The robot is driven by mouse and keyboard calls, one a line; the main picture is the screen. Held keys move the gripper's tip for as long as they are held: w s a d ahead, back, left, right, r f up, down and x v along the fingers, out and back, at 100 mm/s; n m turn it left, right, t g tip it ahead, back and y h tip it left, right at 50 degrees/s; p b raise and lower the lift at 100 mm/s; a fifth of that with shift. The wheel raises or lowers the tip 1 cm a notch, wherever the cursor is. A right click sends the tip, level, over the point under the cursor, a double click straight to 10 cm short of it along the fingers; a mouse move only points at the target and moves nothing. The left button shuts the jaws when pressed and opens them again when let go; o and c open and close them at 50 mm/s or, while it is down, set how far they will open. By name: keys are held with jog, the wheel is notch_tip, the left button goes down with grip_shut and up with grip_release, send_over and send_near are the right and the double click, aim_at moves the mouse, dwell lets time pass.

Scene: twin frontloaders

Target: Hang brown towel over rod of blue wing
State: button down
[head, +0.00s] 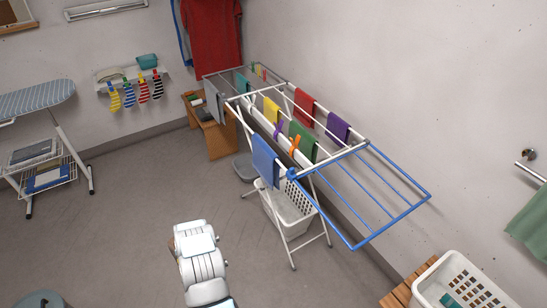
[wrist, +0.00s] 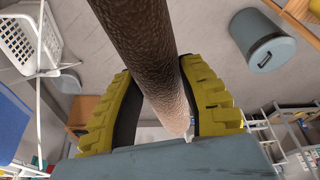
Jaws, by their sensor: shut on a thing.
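The brown towel (wrist: 140,45) is a textured, narrow bundle in the wrist view, running from the top edge down between the fingers. My gripper (wrist: 163,105), with yellow ribbed fingers, is shut on it. The towel and gripper are not visible in the head view. The blue wing (head: 385,200) is the blue-framed end of the drying rack in the head view. It sticks out to the right with several thin blue rods, all bare. I cannot tell how far my gripper is from it.
The rack's white part (head: 240,98) carries several coloured cloths, with a blue cloth (head: 265,160) near the wing. A white basket (head: 293,213) stands beneath. Another white basket (head: 460,282) is at lower right. A lidded grey bin (wrist: 268,48) shows in the wrist view. Floor left of the rack is open.

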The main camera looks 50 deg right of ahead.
jog(key=d+r, duration=0.3)
jog(key=d, duration=0.4)
jog(key=d+r, duration=0.2)
jog(key=d, duration=0.6)
notch_tip(320, 180, up, 17)
jog(key=m+h+b, duration=0.1)
jog(key=m+b, duration=0.2)
jog(key=m, duration=0.1)
send_over(321, 211)
jog(key=shift+d, duration=0.1)
jog(key=shift+f+b, duration=5.6)
jog(key=shift+f, duration=7.15)
jog(key=c, duration=0.6)
grip_release()
